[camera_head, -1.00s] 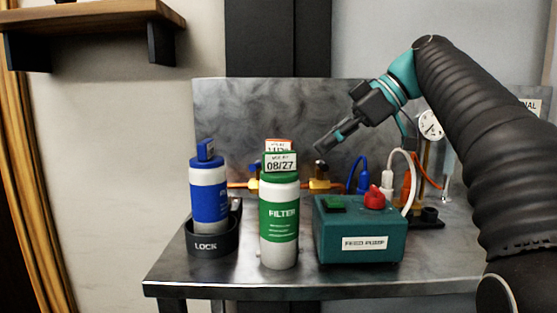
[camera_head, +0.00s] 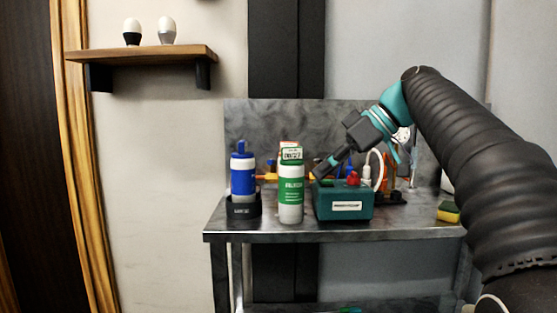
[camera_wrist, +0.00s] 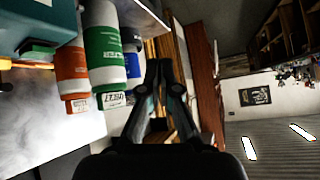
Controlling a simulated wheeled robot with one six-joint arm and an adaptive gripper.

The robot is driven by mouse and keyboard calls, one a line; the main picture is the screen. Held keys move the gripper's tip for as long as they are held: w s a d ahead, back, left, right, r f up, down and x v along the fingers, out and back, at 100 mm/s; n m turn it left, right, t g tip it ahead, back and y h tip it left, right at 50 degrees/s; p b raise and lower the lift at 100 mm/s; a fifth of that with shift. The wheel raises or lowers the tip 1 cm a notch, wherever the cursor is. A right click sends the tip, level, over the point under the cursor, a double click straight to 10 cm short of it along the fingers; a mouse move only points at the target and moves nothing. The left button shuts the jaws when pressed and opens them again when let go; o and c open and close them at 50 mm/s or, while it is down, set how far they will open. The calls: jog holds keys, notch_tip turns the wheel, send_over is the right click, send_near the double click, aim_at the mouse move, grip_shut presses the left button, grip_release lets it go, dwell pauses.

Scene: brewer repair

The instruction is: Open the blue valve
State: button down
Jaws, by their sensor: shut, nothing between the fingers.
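An orange pipe (camera_head: 267,177) with brass fittings runs low along the metal back panel, partly hidden by the bottles and my gripper. My gripper (camera_head: 318,173) is shut and empty, angled down to the left above the feed pump box, just right of the green filter bottle (camera_head: 291,193) in the picture. Blue tubing (camera_head: 348,166) shows behind the box.
The teal feed pump box (camera_head: 343,206) has a red knob (camera_head: 353,178). A blue bottle (camera_head: 243,177) stands in a black holder (camera_head: 243,209). An orange bottle (camera_wrist: 72,72) is beside the green one. A sponge (camera_head: 448,212) lies at the table's right. A shelf (camera_head: 140,54) holds two bulbs.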

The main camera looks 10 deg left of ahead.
jog(key=s+d+f+m+t+h, duration=0.1)
jog(key=d+f+m+h, duration=0.1)
jog(key=d+f+m, duration=0.45)
jog(key=d+f+m+t+h, duration=0.15)
jog(key=f+m, duration=0.25)
jog(key=f, duration=0.5)
jog(key=s+d+f+m+h, duration=0.1)
jog(key=s+d+f+h, duration=0.1)
jog(key=s+f, duration=0.3)
jog(key=s+d+f+m+t+h, duration=0.1)
jog(key=s+d+f+h, duration=0.1)
jog(key=s+f, duration=0.4)
jog(key=s+d+f+m+t+h, duration=0.1)
jog(key=s+d+f, duration=0.3)
jog(key=s, duration=1)
jog(key=shift+f+m+h, duration=0.45)
jog(key=shift+f, duration=0.35)
